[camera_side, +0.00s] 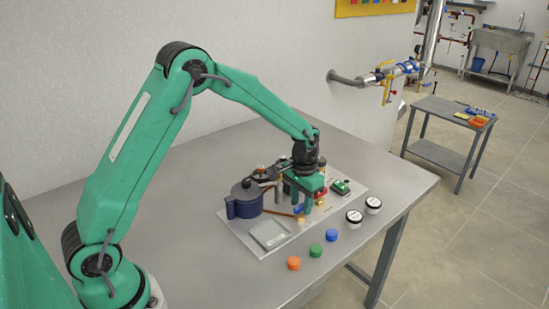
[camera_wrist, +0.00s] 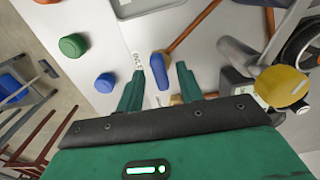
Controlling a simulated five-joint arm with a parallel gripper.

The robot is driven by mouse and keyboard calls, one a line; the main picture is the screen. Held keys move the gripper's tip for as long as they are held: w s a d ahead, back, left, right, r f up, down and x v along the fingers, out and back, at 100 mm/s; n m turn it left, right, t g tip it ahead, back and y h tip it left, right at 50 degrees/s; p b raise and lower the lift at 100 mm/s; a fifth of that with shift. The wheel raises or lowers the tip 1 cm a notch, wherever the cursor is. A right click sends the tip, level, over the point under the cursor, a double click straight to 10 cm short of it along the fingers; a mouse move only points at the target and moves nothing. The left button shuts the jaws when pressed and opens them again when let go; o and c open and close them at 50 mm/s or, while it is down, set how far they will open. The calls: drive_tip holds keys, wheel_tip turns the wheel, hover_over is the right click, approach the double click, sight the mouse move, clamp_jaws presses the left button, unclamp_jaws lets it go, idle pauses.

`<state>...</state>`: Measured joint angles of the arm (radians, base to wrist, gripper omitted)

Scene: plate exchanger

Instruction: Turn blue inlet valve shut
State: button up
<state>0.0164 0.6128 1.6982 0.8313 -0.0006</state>
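The blue inlet valve (camera_wrist: 160,68) shows in the wrist view as a narrow blue handle at the end of a copper pipe. My gripper (camera_wrist: 160,83) is open, with one green finger on each side of the handle. Gaps show between the handle and both fingers, so it is not gripped. In the side view my gripper (camera_side: 308,208) points down over the front of the light base plate (camera_side: 240,228). A bit of blue shows beside its fingers there, but the fingers hide most of the valve.
Orange (camera_side: 294,263), green (camera_side: 316,250) and blue (camera_side: 331,235) caps lie in front. Two white-and-black jars (camera_side: 354,217) stand to the right. The table's left front is clear.

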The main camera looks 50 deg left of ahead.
sight(301, 205)
drive_tip(key=shift+r, duration=0.15)
wheel_tip(301, 205, up, 7)
drive_tip(key=shift+f, duration=0.1)
drive_tip(key=shift+r, duration=0.35)
idle(0.3)
drive_tip(key=s+r+t, duration=0.3)
drive_tip(key=s+r, duration=0.9)
drive_tip(key=s+t, duration=0.2)
drive_tip(key=s, duration=1.2)
drive_tip(key=shift+s+a+r+t, duration=0.3)
drive_tip(key=shift+a+r, duration=0.1)
